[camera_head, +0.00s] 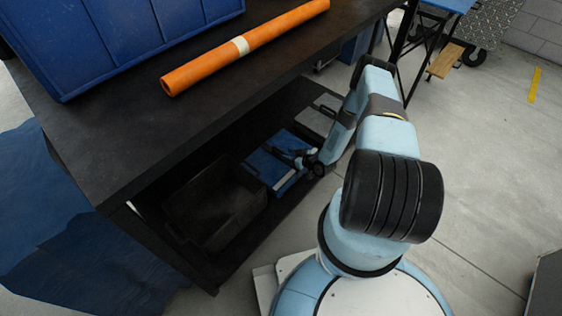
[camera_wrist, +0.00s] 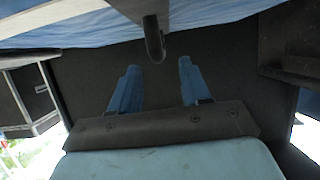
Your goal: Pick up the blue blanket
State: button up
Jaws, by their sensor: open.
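A flat blue item with a pale edge (camera_head: 268,168) lies on the lower shelf; it looks like a folded blanket, though the view is too small to be sure. My gripper (camera_head: 298,160) is low under the worktop, at the right part of this item; any contact cannot be told. In the wrist view my gripper (camera_wrist: 160,64) shows two blue fingers spread apart with nothing between them. A blue and whitish surface (camera_wrist: 230,15) spans the top of that view, beyond the fingertips. A large sheet of dark blue material (camera_head: 45,215) hangs or lies at the left.
The black worktop (camera_head: 130,140) overhangs the shelf and carries a blue crate (camera_head: 110,40) and an orange roll (camera_head: 245,45). A black bin (camera_head: 215,205) stands left of the blue item, and a grey case (camera_head: 318,117) right of it. The floor at right is largely clear.

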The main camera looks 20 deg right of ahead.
aim_at(284, 153)
jog(key=shift+x, duration=2.55)
jog(key=shift+c, duration=0.4)
grip_shut()
